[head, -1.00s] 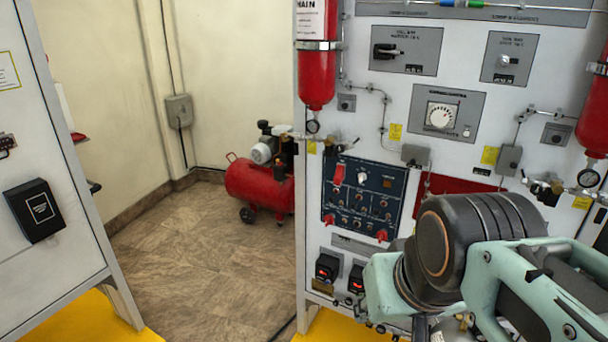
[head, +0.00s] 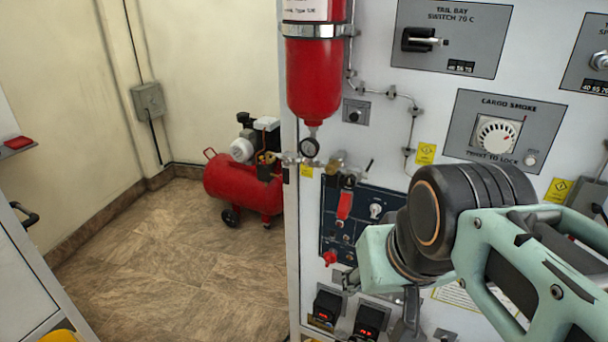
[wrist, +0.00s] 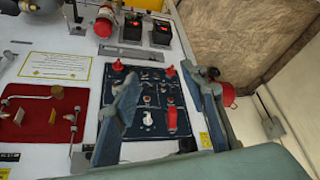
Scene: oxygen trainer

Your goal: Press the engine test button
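The dark blue control panel (head: 333,215) is on the white wall ahead, partly hidden by my arm in the head view. It carries a red switch cover (head: 345,205), a red knob (head: 329,257) and a silver knob (head: 376,211). The wrist view shows more of the blue panel (wrist: 150,133), with small switches and knobs and the red cover (wrist: 172,118). I cannot tell which control is the engine test button; labels are too small to read. My gripper (wrist: 160,76) is open and empty, its two fingers apart in front of the panel.
A red cylinder (head: 314,75) with a gauge hangs above the panel's left side. Two black boxes with red displays (head: 326,306) sit below it. A red compressor (head: 245,186) stands on the floor behind left. A red plate (wrist: 45,122) lies beside the panel in the wrist view.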

